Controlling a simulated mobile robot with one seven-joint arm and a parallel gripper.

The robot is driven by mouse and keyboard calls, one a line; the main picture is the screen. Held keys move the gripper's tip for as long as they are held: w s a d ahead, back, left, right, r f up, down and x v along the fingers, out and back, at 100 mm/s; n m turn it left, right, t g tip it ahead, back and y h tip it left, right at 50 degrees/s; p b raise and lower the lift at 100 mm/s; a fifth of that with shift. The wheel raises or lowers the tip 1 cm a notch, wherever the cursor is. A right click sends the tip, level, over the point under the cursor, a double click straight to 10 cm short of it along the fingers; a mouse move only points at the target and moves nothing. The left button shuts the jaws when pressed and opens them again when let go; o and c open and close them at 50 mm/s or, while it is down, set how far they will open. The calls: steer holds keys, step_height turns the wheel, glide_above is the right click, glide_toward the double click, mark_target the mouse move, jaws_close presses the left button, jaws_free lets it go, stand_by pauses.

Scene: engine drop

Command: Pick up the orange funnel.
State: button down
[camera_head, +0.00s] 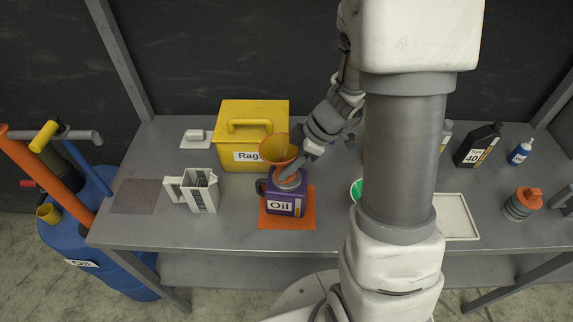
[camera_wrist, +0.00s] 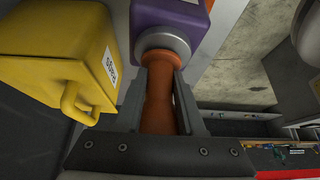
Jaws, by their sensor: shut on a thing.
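The orange funnel (camera_head: 279,150) is above the purple oil jug (camera_head: 285,203) on the workbench. Its wide cone faces up and its lower part is at the jug's pale neck. In the wrist view the funnel (camera_wrist: 160,100) lies between the two fingers of my gripper (camera_wrist: 165,98), with its narrow end at the grey ring of the purple jug (camera_wrist: 170,22). My gripper (camera_head: 300,163) reaches in from the right and is shut on the funnel. I cannot tell whether the funnel's tip is inside the jug's opening.
The jug stands on an orange mat (camera_head: 267,217). A yellow rag box (camera_head: 225,120) is close behind. A white measuring jug (camera_head: 203,192) stands to the left. A black bottle (camera_head: 478,147) and a pale tray (camera_head: 458,212) are to the right. A blue oil drum (camera_head: 70,240) stands left of the bench.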

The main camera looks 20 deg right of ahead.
mark_target(293, 147)
steer(key=shift+r, duration=0.15)
step_height(293, 147, up, 4)
steer(key=shift+w+f, duration=0.1)
steer(key=shift+f, duration=0.05)
steer(key=s+d+r+b, duration=0.2)
steer(key=s+d+r, duration=0.5)
steer(key=d, duration=0.2)
steer(key=shift+s, duration=0.4)
steer(key=shift+w+a+f, duration=0.1)
steer(key=w+a+f, duration=0.2)
steer(key=a, duration=0.1)
steer(key=w+a+f+p, duration=0.1)
steer(key=w+a+f, duration=0.1)
steer(key=w, duration=0.1)
steer(key=w+a+f, duration=0.2)
steer(key=a, duration=0.1)
steer(key=shift+w+a+f+p, duration=0.15)
steer(key=shift+a+f+p, duration=0.15)
steer(key=shift+f+p, duration=0.1)
steer(key=shift+a+f, duration=0.1)
steer(key=shift+f, duration=0.1)
steer(key=shift+f+b, duration=0.3)
steer(key=shift+f, duration=1.35)
